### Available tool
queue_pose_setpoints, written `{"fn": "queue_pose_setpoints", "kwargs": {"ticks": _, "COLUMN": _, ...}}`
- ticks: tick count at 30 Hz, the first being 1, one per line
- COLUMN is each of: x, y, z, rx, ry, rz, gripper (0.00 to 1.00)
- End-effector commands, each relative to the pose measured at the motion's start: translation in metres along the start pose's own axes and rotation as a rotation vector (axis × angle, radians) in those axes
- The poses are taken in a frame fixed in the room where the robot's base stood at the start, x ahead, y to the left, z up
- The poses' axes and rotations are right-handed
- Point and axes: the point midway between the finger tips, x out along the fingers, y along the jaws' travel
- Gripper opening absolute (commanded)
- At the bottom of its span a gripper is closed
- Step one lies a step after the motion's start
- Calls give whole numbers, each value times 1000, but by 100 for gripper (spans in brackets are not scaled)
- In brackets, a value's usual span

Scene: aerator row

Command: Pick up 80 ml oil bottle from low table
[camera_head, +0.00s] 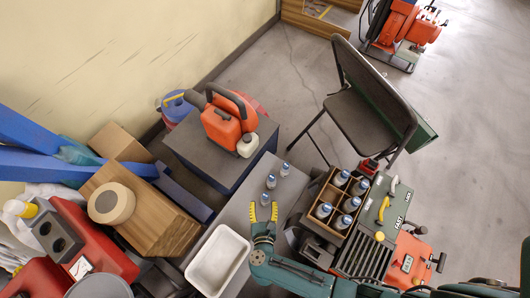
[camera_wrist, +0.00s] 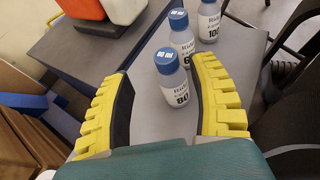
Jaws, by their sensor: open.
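Three small bottles with blue caps and white labels stand upright on the grey low table (camera_head: 236,217). In the wrist view, the nearest, the 80 ml oil bottle (camera_wrist: 175,88), reads "80". The 60 ml bottle (camera_wrist: 182,38) is right behind it, and the 100 ml bottle (camera_wrist: 209,20) is farther back. In the head view, the 80 ml bottle (camera_head: 265,199) is closest to my gripper (camera_head: 263,212). My gripper is open and empty. In the wrist view, the 80 ml bottle shows between its yellow fingers, nearer the right one; contact cannot be told.
A white tray (camera_head: 218,260) is at the table's front left. A wooden crate of bottles (camera_head: 310,207) stands to the right. A black folding chair (camera_head: 362,117) is at the back right.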

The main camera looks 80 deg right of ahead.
Motion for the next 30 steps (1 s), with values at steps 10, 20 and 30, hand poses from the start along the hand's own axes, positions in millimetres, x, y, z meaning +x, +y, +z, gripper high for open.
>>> {"fn": "queue_pose_setpoints", "kwargs": {"ticks": 10, "x": 49, "y": -7, "z": -2, "rx": 2, "ry": 0, "rz": -2, "gripper": 60}}
{"fn": "queue_pose_setpoints", "kwargs": {"ticks": 20, "x": 49, "y": -7, "z": 0, "rx": 0, "ry": 0, "rz": 0, "gripper": 40}}
{"fn": "queue_pose_setpoints", "kwargs": {"ticks": 30, "x": 49, "y": -7, "z": 0, "rx": 0, "ry": 0, "rz": 0, "gripper": 0}}
